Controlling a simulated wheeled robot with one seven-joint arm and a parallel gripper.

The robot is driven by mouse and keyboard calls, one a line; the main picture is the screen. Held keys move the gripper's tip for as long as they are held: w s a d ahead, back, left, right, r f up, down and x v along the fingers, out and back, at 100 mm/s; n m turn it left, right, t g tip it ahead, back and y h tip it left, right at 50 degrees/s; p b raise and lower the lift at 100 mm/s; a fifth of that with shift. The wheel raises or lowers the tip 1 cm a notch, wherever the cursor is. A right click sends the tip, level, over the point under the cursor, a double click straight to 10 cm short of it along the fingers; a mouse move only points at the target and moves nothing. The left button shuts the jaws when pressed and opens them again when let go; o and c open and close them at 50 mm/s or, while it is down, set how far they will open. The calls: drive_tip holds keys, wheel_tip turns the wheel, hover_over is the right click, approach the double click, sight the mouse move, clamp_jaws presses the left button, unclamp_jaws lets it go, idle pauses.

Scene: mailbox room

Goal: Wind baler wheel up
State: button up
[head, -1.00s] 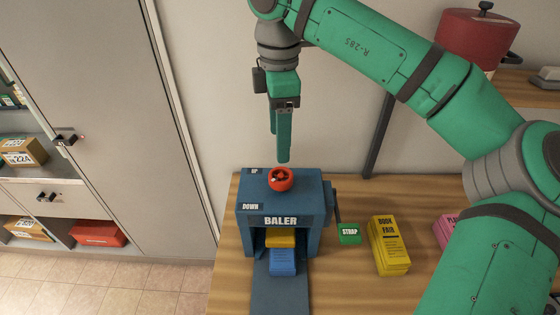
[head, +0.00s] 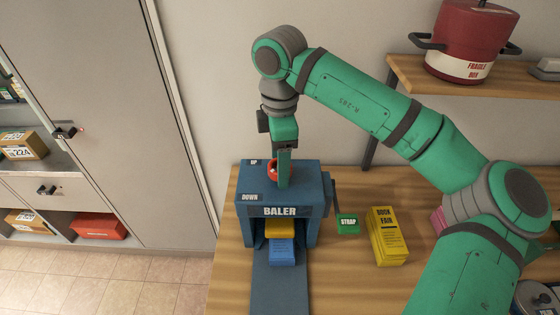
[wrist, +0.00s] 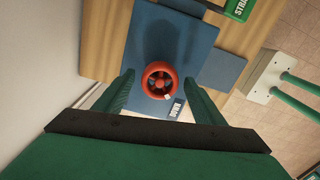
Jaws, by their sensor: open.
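The blue baler (head: 305,207) stands on the wooden table, with UP and DOWN labels on its top. Its red wheel (head: 272,170) is partly hidden behind my gripper (head: 283,180) in the head view. In the wrist view the red spoked wheel (wrist: 160,80) lies ahead between the spread fingers of my gripper (wrist: 160,95), nearer the DOWN label. The fingers are open, one on each side of the wheel, and I see gaps on both sides. A yellow bundle (head: 280,228) and a blue bundle (head: 281,250) sit in the baler's mouth.
A green STRAP block (head: 347,223) and a yellow BOOK FAIR stack (head: 387,237) stand to the baler's right. A shelf with a red pot (head: 470,40) is at upper right. A grey cabinet (head: 110,110) stands at left.

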drive_tip(key=shift+c, duration=0.5)
drive_tip(key=c, duration=1)
drive_tip(key=shift+o, duration=0.2)
